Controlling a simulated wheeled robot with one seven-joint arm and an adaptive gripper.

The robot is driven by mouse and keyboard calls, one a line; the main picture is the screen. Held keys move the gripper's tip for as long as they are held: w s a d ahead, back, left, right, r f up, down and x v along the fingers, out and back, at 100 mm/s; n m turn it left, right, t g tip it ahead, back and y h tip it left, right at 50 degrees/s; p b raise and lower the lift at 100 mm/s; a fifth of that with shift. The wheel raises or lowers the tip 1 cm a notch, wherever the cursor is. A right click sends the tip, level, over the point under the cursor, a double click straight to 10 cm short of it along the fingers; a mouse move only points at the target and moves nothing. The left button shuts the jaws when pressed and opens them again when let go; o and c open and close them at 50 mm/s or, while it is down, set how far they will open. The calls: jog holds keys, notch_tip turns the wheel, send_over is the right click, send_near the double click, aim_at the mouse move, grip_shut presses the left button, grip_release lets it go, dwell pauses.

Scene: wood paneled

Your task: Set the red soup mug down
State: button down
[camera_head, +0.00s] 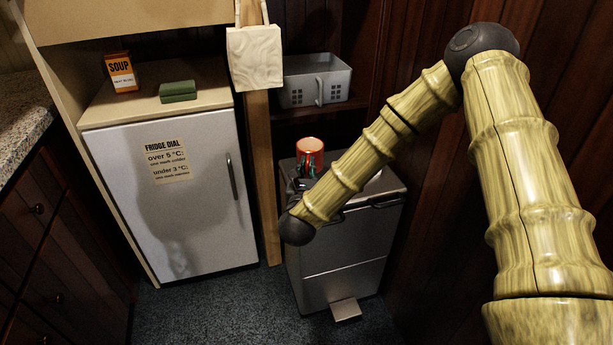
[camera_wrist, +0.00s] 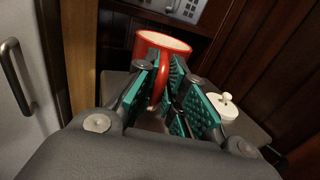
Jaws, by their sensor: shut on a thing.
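The red soup mug (camera_head: 309,149) is upright with a pale inside, above the top of the grey metal bin (camera_head: 341,234). In the wrist view the mug (camera_wrist: 147,44) is just beyond my gripper (camera_wrist: 168,82), whose teal pads are shut on its handle. My gripper also shows beside the mug in the head view (camera_head: 307,172), partly behind my arm. I cannot tell whether the mug's base touches the surface below, as the gripper hides it.
A small white lidded pot (camera_wrist: 224,106) stands on the bin top, right of my gripper. A grey basket (camera_head: 316,82) sits on a shelf behind. The white fridge (camera_head: 190,215) stands left, with a soup box (camera_head: 122,73) and green sponge (camera_head: 177,91) on top.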

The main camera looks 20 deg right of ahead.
aim_at(307, 176)
jog(key=shift+w, duration=0.65)
jog(key=shift+f, duration=1.7)
jog(key=shift+f, duration=0.2)
jog(key=c, duration=1.5)
grip_release()
jog(key=shift+r, duration=0.15)
jog(key=v, duration=1.2)
